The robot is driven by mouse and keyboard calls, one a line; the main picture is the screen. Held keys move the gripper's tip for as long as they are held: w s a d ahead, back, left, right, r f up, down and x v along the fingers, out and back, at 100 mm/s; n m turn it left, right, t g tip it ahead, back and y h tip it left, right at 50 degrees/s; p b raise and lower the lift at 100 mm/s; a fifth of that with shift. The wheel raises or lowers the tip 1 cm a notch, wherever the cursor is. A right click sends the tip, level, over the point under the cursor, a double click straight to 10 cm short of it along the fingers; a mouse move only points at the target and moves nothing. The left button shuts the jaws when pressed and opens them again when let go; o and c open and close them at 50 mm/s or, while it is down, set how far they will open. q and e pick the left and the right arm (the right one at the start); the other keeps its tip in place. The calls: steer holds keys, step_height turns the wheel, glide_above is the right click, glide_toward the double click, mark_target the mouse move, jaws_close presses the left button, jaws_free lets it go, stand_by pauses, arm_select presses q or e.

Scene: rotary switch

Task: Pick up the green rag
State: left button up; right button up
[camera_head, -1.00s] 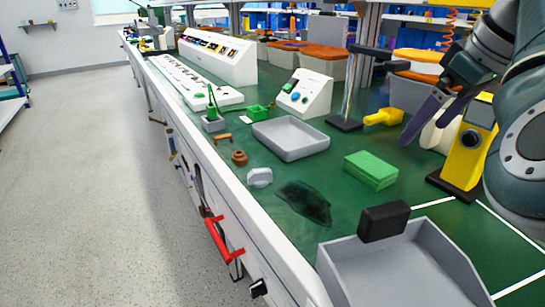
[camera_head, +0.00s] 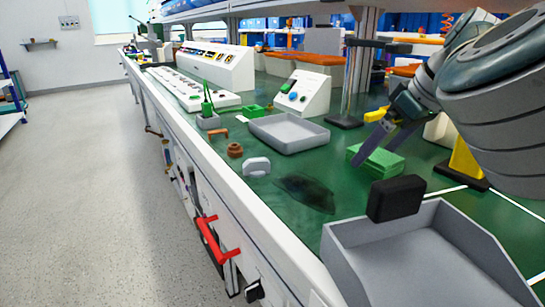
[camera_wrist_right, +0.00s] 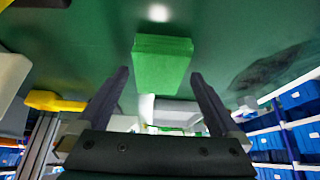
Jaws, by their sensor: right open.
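The green rag (camera_head: 388,165) is a folded, block-shaped bright green stack lying on the green tabletop, right of the grey tray. My right gripper (camera_head: 378,140) is open and just above and in front of the rag, with one dark finger crossing over it in the head view. In the right wrist view the rag (camera_wrist_right: 162,68) lies ahead, between the lines of the two spread fingers (camera_wrist_right: 160,76). Nothing is held, and I cannot tell whether a finger touches the rag. My left gripper is not in view.
A shallow grey tray (camera_head: 288,134) is beyond the rag, left of it. A grey bin (camera_head: 430,245) with a black block (camera_head: 396,198) at its rim is nearer. A dark patch (camera_head: 305,193) lies left of the rag. A yellow stand (camera_head: 465,160) is to the right.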

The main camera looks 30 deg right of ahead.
steer(key=shift+c, duration=0.2)
steer(key=c, duration=1.2)
